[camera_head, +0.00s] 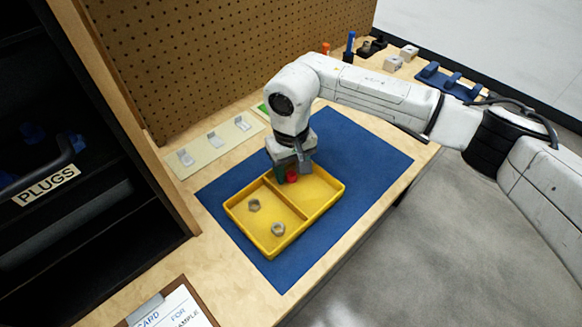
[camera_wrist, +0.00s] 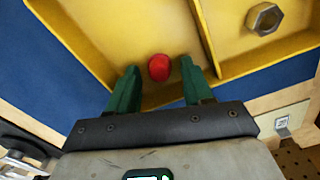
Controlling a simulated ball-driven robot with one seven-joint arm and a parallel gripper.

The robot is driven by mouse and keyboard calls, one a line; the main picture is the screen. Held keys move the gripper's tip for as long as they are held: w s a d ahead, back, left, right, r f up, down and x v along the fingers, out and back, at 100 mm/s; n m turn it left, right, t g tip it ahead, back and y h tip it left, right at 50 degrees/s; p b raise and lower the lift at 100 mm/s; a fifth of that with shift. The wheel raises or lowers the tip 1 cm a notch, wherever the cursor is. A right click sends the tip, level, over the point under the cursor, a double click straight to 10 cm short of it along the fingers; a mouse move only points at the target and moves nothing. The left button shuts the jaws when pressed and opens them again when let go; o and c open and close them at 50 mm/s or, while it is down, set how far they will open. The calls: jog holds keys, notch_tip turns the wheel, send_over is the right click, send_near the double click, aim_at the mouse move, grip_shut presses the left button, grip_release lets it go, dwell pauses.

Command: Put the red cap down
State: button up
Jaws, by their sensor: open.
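The red cap (camera_wrist: 159,67) shows in the wrist view between my two green fingertips, with gaps on both sides. It appears to be on the floor of one compartment of the yellow tray (camera_wrist: 130,30). My gripper (camera_wrist: 156,88) is open, its fingers apart around the cap. In the head view my gripper (camera_head: 290,176) points down over the far right compartment of the yellow tray (camera_head: 330,205). The red cap (camera_head: 292,177) is partly hidden there by the gripper.
The other compartment holds two hex nuts (camera_head: 254,205), (camera_head: 278,229). The tray stands on a blue mat (camera_head: 365,160). A pale strip with small brackets (camera_head: 214,139) lies along the pegboard (camera_head: 200,50). A clipboard (camera_head: 175,308) is at the near edge.

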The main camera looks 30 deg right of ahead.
aim_at(291, 172)
notch_tip(291, 172, up, 12)
dwell(0.4)
dwell(1.7)
